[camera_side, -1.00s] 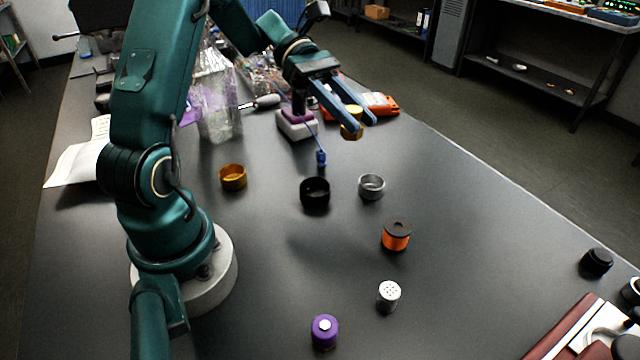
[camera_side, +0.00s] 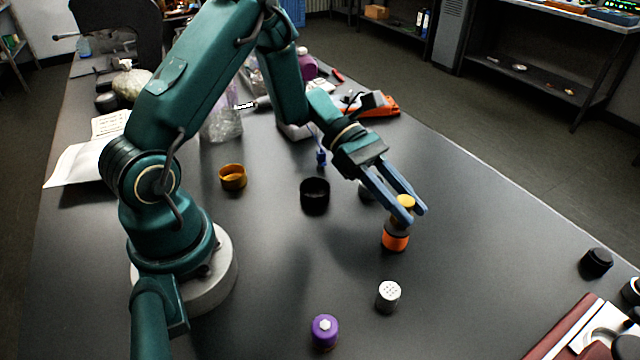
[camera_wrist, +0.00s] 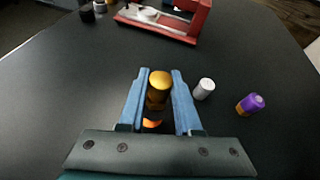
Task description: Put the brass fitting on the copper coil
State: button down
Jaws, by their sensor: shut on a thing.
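My gripper (camera_side: 406,216) is shut on the brass fitting (camera_side: 405,201), a small yellow-gold piece held upright between the blue fingers. In the wrist view the brass fitting (camera_wrist: 160,80) shows between the fingertips. The copper coil (camera_side: 395,241), an orange cylinder with a dark top, stands on the table right under the fitting. The fingers partly hide the coil's top in the side view, so I cannot tell whether the two touch. In the wrist view only an orange sliver of the coil (camera_wrist: 152,123) shows below the fitting.
A white perforated cylinder (camera_side: 388,296) and a purple canister (camera_side: 324,332) stand nearer the camera. A black cup (camera_side: 315,195) and an amber cup (camera_side: 233,177) stand to the left. A dark red case (camera_side: 570,325) lies at the lower right.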

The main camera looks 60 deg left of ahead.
jog(key=shift+f, duration=0.5)
jog(key=c, duration=0.6)
grip_release()
jog(key=shift+f, duration=0.1)
